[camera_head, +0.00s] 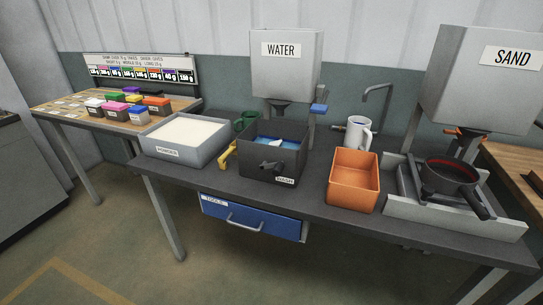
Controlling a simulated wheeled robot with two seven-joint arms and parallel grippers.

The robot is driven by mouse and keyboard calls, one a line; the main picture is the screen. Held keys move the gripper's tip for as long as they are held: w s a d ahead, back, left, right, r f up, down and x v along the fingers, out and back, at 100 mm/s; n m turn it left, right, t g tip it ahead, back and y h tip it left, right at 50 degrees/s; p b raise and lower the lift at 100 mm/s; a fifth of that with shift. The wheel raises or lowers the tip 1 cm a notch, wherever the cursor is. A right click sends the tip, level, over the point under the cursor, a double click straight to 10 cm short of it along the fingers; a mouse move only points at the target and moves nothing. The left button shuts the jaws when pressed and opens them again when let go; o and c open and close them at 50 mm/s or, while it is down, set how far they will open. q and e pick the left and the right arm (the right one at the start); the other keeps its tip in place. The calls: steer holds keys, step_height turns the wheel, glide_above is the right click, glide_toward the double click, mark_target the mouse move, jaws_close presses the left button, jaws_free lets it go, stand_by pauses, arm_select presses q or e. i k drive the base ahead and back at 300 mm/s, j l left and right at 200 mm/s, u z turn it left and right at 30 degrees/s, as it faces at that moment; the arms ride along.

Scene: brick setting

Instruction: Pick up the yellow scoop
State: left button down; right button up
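A yellow object (228,156), which looks like the scoop's curved handle, shows at the left side of the dark wash bin (256,173). It sits between that bin and the grey powder bin (187,153). I cannot tell whether it hangs on the wash bin or rests on the table, and the rest of its shape is hard to make out. Neither of my grippers is in view.
The dark table (315,205) also holds an orange bin (354,181), a white jug (357,133) and a black pan (449,176) on a burner. Water (285,68) and sand (487,80) hoppers stand behind. A blue drawer (250,217) is under the table edge.

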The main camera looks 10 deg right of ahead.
mark_target(232, 150)
steer(key=i+j+z, duration=0.2)
steer(key=z, duration=0.15)
steer(key=i+j+z, duration=0.35)
steer(key=i, duration=0.05)
